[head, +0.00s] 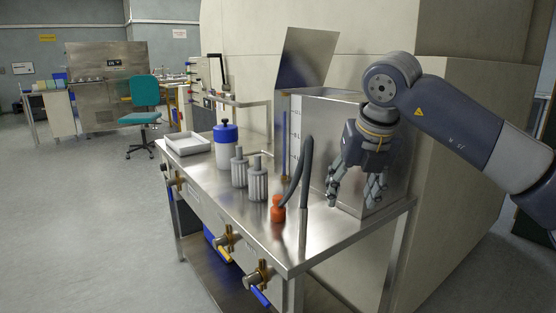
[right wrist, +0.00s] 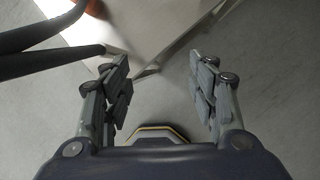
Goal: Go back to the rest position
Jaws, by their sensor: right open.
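My right gripper (head: 353,196) hangs fingers-down above the right end of the steel bench (head: 330,236), in front of a steel box (head: 318,135). It is open, and nothing is between its fingers. In the right wrist view the open fingers (right wrist: 163,88) point over the bench corner (right wrist: 160,42) and the grey floor. My left gripper is not in the head view.
On the bench stand an orange fitting (head: 277,210) with a dark hose (head: 301,168), two grey ribbed cylinders (head: 258,186), a blue-topped bottle (head: 226,150) and a white tray (head: 187,143). Valves (head: 262,276) jut from the front edge. Floor at left is clear.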

